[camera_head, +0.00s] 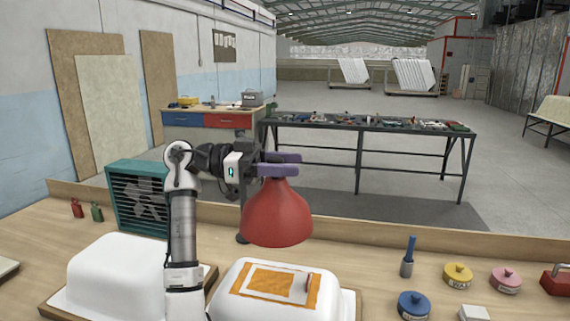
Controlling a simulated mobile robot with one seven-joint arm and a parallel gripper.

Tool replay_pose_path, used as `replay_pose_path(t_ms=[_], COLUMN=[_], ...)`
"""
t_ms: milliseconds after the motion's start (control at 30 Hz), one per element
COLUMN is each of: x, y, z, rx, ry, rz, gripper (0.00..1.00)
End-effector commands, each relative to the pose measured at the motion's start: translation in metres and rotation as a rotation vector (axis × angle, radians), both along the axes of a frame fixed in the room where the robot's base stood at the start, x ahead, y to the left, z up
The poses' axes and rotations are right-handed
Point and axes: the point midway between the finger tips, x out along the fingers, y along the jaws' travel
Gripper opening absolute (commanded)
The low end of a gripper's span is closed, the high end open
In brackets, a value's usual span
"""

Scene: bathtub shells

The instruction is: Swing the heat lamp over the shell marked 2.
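The red heat lamp (277,214) hangs shade-down in the middle of the view, above the back of the right white shell (335,272). My gripper (288,164) has its purple fingers at the lamp's top, one in front of the other. The near finger hides the lamp's neck, so I cannot see whether they press on it. The right shell lies upturned with an orange patch and a pale sheet on top. Another white shell (112,272) lies at the left, partly behind my arm. I see no number on either shell.
A teal fan box (138,196) stands behind the left shell. A dark post (243,200) stands behind the lamp. At the right are a blue-handled brush (408,258), a blue tin (414,305), a yellow tin (457,275) and a pink tin (506,280). Bench room shows between shell and tins.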

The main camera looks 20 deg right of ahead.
Motion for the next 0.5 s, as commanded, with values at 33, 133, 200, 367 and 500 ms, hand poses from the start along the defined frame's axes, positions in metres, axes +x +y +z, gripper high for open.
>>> replay_pose_path(t_ms=[33,133,200,367,500], x=[0.0,0.001,0.004,0.017,0.034], y=[0.0,0.002,0.006,0.028,0.057], z=[0.0,0.0,0.0,-0.001,-0.001], rx=[0.0,-0.001,0.0,-0.003,-0.002], ry=[0.0,0.001,0.001,0.002,0.002], rz=[0.001,0.002,0.003,0.005,0.004], gripper=[0.51,0.51,0.51,0.51,0.51])
